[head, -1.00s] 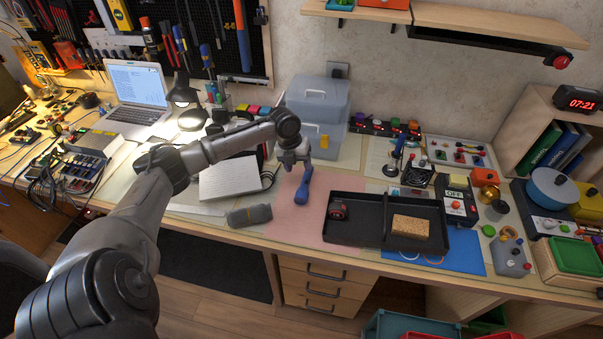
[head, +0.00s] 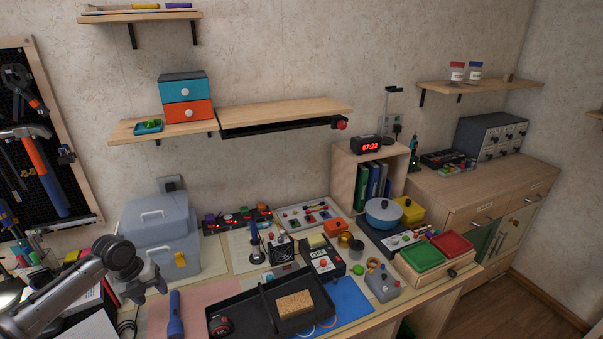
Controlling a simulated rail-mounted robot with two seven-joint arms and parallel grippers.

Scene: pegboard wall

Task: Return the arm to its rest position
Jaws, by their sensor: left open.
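My left arm comes in from the lower left, and its left gripper (head: 150,292) is in front of the grey storage box, pointing down over the bench. It is open with nothing between its fingers. A blue flashlight-like object (head: 175,316) is on the pink mat (head: 208,292), just right of the gripper and apart from it in the picture. My right gripper is not in view.
A grey lidded box (head: 160,235) stands behind the gripper. A black tray (head: 243,312) with a sponge (head: 295,304) and a red-and-black item lies to the right. A soldering iron in its stand, a switch box and a blue pot (head: 382,214) stand farther right. Shelves hang above.

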